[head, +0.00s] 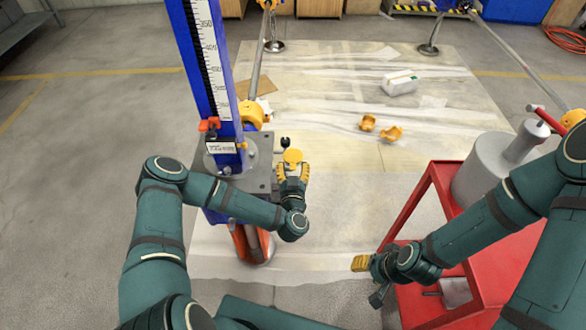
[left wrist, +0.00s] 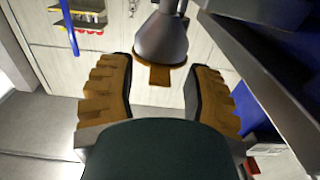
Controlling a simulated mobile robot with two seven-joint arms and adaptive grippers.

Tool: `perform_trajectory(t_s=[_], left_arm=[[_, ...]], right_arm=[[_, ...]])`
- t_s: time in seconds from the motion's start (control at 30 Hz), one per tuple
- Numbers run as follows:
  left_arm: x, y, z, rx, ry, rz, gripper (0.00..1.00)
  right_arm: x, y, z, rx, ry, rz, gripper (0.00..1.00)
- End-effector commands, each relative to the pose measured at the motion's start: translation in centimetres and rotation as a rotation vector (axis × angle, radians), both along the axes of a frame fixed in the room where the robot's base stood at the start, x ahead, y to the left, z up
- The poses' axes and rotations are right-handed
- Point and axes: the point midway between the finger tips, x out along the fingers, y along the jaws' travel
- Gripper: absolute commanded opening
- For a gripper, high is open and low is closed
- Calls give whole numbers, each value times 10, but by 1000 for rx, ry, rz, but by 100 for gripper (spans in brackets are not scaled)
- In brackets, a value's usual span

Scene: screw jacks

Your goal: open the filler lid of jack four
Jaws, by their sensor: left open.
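The nearest jack has a blue column (head: 208,70) with a ruler scale and a grey base plate (head: 262,172). I cannot read a number on its white label (head: 222,146). A round yellow lid (head: 292,156) shows at the plate's right side, just beyond my left gripper (head: 291,170). A black knob (head: 285,142) is behind it. In the left wrist view my left gripper (left wrist: 160,95) is open, its ribbed fingers apart. A grey bell-shaped part (left wrist: 162,38) with a brown tab (left wrist: 159,76) lies ahead between them, apparently untouched. My right gripper (head: 361,263) is low beside the red cart.
A red cart (head: 443,190) with a grey canister (head: 497,165) stands at the right. A pale sheet (head: 330,100) covers the floor, bearing a white container (head: 400,82) and orange pieces (head: 391,133). Other jack feet (head: 274,46) stand at the back.

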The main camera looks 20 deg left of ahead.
Motion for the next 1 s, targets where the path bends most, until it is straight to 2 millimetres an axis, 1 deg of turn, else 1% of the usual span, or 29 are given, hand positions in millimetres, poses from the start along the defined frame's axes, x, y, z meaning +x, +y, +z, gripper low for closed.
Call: perform_trajectory(t_s=[0.1, 0.33, 0.37, 0.4, 0.47, 0.5, 0.53, 0.83, 1.0], left_arm=[[4, 1, 0, 0, 0, 0, 50], [5, 1, 0, 0, 0, 0, 50], [5, 1, 0, 0, 0, 0, 53], [5, 1, 0, -1, 0, 0, 39], [5, 1, 0, 0, 0, 0, 18], [4, 1, 0, -1, 0, 0, 4], [4, 1, 0, -1, 0, 0, 0], [4, 2, 1, -1, 3, 0, 0], [4, 9, 4, -6, 21, 1, 0]], right_arm=[[0, 0, -1, 0, -1, 0, 47], [0, 0, -1, 0, -1, 0, 47], [0, 0, -1, 0, -1, 0, 47], [0, 0, -1, 0, -1, 0, 47], [0, 0, -1, 0, -1, 0, 47], [0, 0, -1, 0, -1, 0, 47], [0, 0, -1, 0, -1, 0, 47], [0, 0, 1, 0, 0, 0, 47], [-1, 0, 8, 0, 2, 1, 47]])
